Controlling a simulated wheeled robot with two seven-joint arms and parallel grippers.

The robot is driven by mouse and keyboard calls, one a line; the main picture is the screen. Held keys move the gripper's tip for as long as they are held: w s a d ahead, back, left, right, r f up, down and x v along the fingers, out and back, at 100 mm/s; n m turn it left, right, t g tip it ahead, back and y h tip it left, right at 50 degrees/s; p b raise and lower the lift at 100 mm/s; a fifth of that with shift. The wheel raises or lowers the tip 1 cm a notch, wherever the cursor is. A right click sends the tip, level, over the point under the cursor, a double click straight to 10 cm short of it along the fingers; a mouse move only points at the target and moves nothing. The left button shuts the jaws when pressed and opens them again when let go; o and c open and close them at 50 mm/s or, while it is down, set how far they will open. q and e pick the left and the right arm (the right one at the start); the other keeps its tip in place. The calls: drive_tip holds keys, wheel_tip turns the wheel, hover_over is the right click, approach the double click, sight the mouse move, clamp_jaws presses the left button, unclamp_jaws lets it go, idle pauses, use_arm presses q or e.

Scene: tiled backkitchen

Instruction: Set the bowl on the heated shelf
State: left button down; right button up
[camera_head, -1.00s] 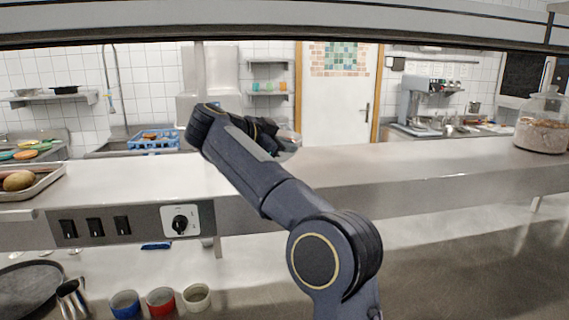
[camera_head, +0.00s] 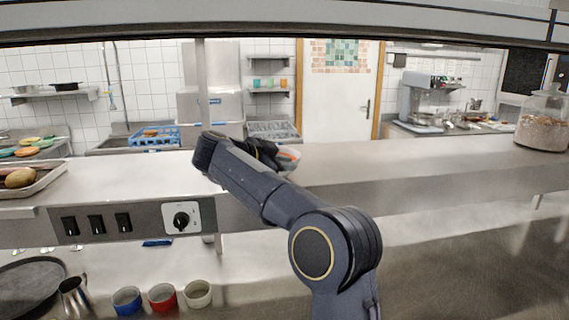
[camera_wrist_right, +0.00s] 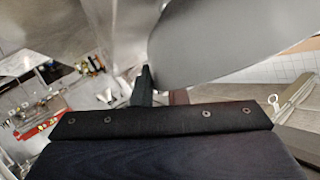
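The heated shelf (camera_head: 430,163) is the long steel shelf running across the head view, with switches and a dial on its front left. My right arm reaches up over it. My right gripper (camera_head: 264,152) is largely hidden behind the forearm and is shut on the bowl. In the right wrist view the bowl (camera_wrist_right: 235,40) is a large smooth grey curve beside a dark finger. My left gripper is not in view.
A tray with food (camera_head: 38,187) stands at the shelf's left end and a glass jar (camera_head: 543,122) at its right end. The shelf between is largely clear. Several cups, including a red one (camera_head: 162,298), stand on the counter below. A beam crosses overhead.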

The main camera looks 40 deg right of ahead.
drive_tip(key=shift+o, duration=1.4)
drive_tip(key=shift+r, duration=0.1)
